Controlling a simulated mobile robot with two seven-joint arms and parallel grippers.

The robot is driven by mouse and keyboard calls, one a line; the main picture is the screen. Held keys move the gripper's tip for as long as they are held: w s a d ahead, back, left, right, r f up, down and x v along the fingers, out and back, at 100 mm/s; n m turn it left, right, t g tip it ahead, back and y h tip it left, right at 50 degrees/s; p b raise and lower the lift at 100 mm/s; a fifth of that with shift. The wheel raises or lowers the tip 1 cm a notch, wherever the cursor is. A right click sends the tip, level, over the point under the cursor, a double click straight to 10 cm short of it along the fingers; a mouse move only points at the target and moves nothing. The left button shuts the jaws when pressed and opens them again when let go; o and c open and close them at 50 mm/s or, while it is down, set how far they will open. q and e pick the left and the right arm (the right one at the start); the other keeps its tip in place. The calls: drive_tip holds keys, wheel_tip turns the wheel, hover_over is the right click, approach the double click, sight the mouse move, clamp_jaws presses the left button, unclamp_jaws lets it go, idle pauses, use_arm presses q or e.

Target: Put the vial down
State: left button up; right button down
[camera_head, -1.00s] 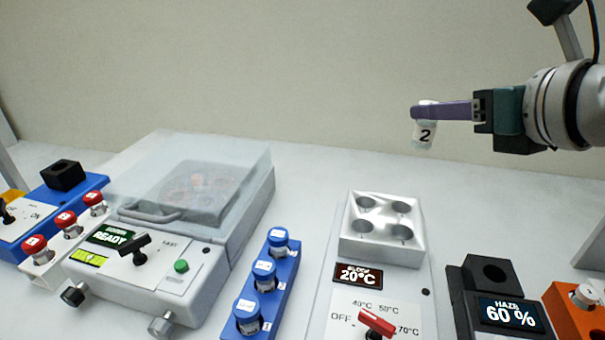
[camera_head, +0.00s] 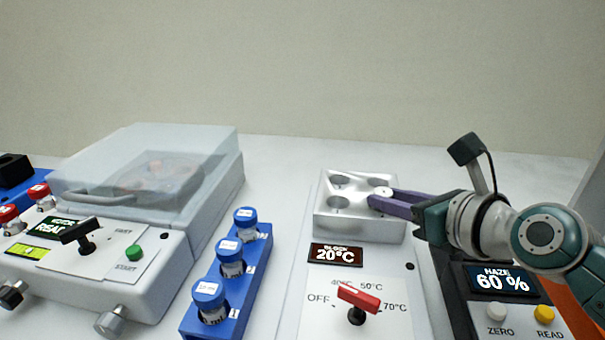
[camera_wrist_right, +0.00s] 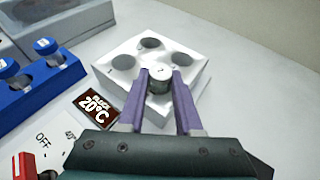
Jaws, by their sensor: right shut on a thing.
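The vial (camera_wrist_right: 160,78) shows in the right wrist view as a white cap between my right gripper's fingers, with its body hidden below. In the head view only its pale cap (camera_head: 383,191) shows at the fingertips. My right gripper (camera_head: 380,201) has purple fingers and is shut on the vial over the front right well of the silvery heating block (camera_head: 358,228). The wrist view shows the vial at or in that well of the block (camera_wrist_right: 128,83); how deep it sits I cannot tell. The other wells look empty. My left gripper is not in view.
A blue rack (camera_head: 245,290) with several blue-capped vials stands left of the block. The block's panel has a red knob (camera_head: 358,298) and a 20°C display (camera_head: 336,255). A lidded machine (camera_head: 140,190) is at left; a haze meter (camera_head: 492,280) is at right, below my arm.

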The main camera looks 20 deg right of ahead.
drive_tip(key=shift+f, duration=0.2)
drive_tip(key=c, duration=0.6)
unclamp_jaws()
